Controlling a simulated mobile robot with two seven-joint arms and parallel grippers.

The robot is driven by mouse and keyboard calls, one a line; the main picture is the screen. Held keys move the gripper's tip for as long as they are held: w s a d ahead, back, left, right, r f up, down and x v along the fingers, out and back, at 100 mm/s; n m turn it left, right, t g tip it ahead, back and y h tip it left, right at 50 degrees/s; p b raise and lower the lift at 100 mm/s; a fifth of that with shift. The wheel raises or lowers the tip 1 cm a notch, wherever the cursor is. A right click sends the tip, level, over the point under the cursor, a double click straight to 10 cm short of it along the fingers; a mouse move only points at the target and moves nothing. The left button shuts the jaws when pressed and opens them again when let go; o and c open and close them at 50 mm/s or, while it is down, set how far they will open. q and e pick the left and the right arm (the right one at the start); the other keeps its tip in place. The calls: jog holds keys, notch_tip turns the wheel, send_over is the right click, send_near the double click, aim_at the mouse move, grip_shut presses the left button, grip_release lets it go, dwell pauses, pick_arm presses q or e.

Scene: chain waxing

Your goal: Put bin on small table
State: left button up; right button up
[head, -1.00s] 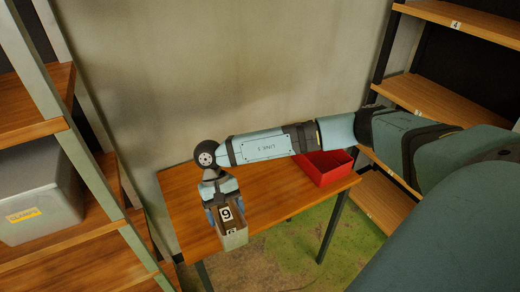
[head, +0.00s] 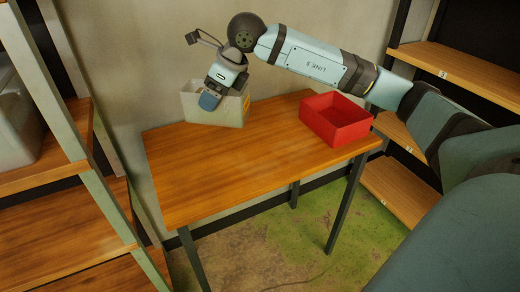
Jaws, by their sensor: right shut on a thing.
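A pale grey bin (head: 229,112) with a bit of yellow label on its right side is at the back left of the small wooden table (head: 225,165). My right gripper (head: 211,98) is shut on the bin's near wall, coming down from above. The bin looks roughly upright. Its base is at or just above the tabletop; I cannot tell if it touches. The gripper hides part of its front. My left gripper is not in view.
A red open bin (head: 335,118) stands on the table's right end. The table's middle and front are clear. A shelf rack with a grey bin (head: 15,125) is at the left, another rack (head: 470,75) at the right. A wall is close behind the table.

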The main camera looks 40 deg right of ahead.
aim_at(231, 92)
jog(key=d+m+h+b, duration=0.1)
jog(key=m+b, duration=0.1)
jog(key=d+r+m+h+b, duration=0.1)
jog(key=m+b, duration=0.1)
jog(key=m, duration=0.1)
jog(key=d+r+m+t+h+b, duration=0.1)
jog(key=m+h+b, duration=0.1)
jog(key=shift+m+b, duration=0.4)
jog(key=shift+s+d+r+m+h+b, duration=0.25)
jog(key=shift+d+r+m+h+b, duration=0.25)
jog(key=shift+m, duration=0.5)
jog(key=shift+f, duration=0.2)
notch_tip(231, 92, down, 4)
jog(key=shift+s+r+b, duration=0.1)
jog(key=shift+r+b, duration=0.1)
jog(key=shift+b, duration=0.65)
pick_arm(q)
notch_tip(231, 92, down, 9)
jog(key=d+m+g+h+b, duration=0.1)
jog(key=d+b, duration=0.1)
jog(key=b, duration=0.2)
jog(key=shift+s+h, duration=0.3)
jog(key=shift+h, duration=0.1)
pick_arm(e)
notch_tip(231, 92, down, 16)
jog(key=shift+d+r, duration=0.1)
jog(key=shift+r, duration=0.1)
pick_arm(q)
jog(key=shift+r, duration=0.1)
